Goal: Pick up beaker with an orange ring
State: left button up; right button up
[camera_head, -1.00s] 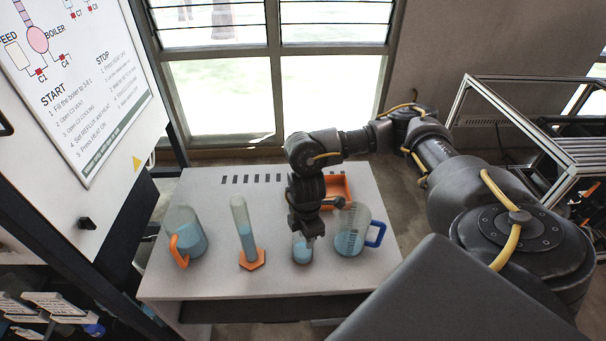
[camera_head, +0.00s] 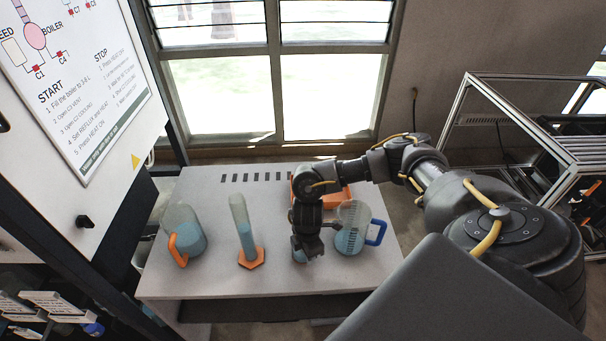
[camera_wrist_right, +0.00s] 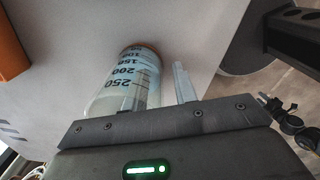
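The beaker (camera_head: 298,256) stands on the table, mostly hidden behind my right gripper (camera_head: 307,250) in the head view. In the right wrist view the clear beaker (camera_wrist_right: 118,85) shows black volume marks, with a thin orange edge at its far end. My right gripper (camera_wrist_right: 158,95) is close to it. One finger stands to the right of the beaker with a gap; the other is hard to make out, seen partly through or against the glass. The gripper looks open, not closed on the beaker. My left gripper is not in view.
On the table (camera_head: 215,285) stand a jug with an orange handle (camera_head: 184,238), a cylinder on an orange hexagonal base (camera_head: 246,232) and, close right of my gripper, a jug with a blue handle (camera_head: 352,238). An orange tray (camera_head: 346,196) lies behind my arm.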

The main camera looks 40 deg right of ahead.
grip_shut()
jog(key=shift+r, duration=0.1)
dwell(0.4)
